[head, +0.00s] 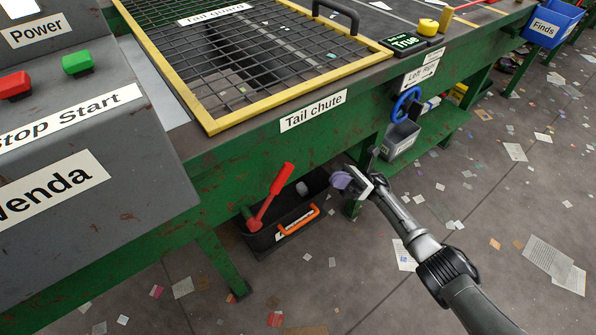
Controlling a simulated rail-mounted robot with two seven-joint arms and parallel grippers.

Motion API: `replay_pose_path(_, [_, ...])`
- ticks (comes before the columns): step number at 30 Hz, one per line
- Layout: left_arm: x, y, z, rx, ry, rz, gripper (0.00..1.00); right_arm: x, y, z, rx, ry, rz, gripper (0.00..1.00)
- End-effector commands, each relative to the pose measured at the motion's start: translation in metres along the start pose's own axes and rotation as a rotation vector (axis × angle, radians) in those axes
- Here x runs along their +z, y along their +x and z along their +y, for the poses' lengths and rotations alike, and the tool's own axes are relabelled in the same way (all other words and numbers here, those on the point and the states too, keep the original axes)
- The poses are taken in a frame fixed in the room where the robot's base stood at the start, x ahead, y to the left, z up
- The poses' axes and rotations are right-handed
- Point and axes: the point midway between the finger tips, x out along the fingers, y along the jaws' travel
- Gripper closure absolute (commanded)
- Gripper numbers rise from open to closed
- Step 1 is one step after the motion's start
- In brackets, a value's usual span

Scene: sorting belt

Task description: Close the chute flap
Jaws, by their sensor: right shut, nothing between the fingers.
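The label reading Tail chute (313,110) is on the green side of the belt frame. Below it, a red lever (268,200) slants up to the right from a dark box (262,239) under the frame. I cannot tell which part is the flap or whether it is open. My right gripper (341,181) is shut and empty, to the right of the red lever and apart from it, near a green leg. My left gripper is not in view.
An orange handle (298,220) is at the dark box's front. The yellow-edged tail guard (232,120) lies above. A blue ring handle (406,104) and a grey bin (399,141) are to the right. A grey control panel (90,190) stands left. Paper scraps litter the floor.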

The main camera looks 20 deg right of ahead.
Motion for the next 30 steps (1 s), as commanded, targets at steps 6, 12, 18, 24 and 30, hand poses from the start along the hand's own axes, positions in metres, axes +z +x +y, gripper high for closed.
replay_pose_path(6, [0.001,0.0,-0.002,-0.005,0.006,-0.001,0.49,0.0,0.0,0.0,-0.001,0.001,0.0,1.0])
replay_pose_path(12, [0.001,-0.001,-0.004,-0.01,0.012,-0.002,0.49,0.0,0.008,0.0,0.001,0.002,0.0,1.0])
replay_pose_path(18, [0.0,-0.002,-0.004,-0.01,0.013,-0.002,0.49,0.0,0.037,0.001,0.003,0.002,-0.001,1.0])
replay_pose_path(24, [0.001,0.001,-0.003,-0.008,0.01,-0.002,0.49,-0.001,0.075,0.001,0.002,0.001,-0.001,1.0])
replay_pose_path(30, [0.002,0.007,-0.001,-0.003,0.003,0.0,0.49,-0.002,0.107,0.0,0.002,0.001,0.0,1.0])
